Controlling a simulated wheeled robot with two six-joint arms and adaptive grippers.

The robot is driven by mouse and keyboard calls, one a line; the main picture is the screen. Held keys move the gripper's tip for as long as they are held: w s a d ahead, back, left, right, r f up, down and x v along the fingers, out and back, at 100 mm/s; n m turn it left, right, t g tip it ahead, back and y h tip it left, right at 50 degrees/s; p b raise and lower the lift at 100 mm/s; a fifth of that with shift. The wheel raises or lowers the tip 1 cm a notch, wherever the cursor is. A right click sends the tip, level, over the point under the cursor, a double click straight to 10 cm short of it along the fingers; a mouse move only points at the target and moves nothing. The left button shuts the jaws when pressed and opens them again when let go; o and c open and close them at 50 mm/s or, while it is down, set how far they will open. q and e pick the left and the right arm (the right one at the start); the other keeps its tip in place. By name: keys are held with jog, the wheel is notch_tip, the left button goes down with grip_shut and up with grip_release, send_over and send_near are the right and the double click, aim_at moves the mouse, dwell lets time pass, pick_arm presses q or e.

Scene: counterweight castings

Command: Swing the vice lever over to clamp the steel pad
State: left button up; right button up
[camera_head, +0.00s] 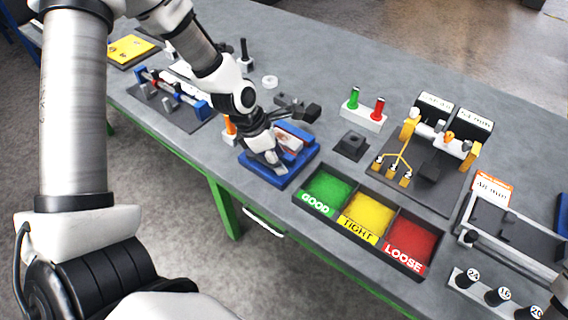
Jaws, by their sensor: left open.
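The blue vice (275,180) sits near the front edge of the grey bench, in the middle of the head view. My left gripper (271,163) is open and reaches down over the vice, its fingers at the vice's left part. The fingers hide much of the vice, and I cannot tell whether they touch it. An orange handle (230,125) stands just left of the gripper; it may be the vice lever, partly hidden by my wrist. I cannot make out the steel pad clearly.
A tray with green, yellow and red bins (360,215) stands right of the vice. A gauge fixture (430,160) is further right. A blue-ended rack (170,100) lies left.

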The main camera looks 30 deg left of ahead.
pick_arm(q)
jog(key=shift+s+r, duration=0.2)
jog(key=shift+s, duration=0.1)
jog(key=shift+s+r, duration=0.15)
jog(key=shift+s, duration=0.1)
jog(key=shift+c, duration=0.7)
jog(key=c, duration=0.5)
jog(key=shift+w, duration=0.1)
grip_shut()
pick_arm(e)
jog(key=shift+s+r, duration=0.15)
jog(key=shift+s, duration=0.15)
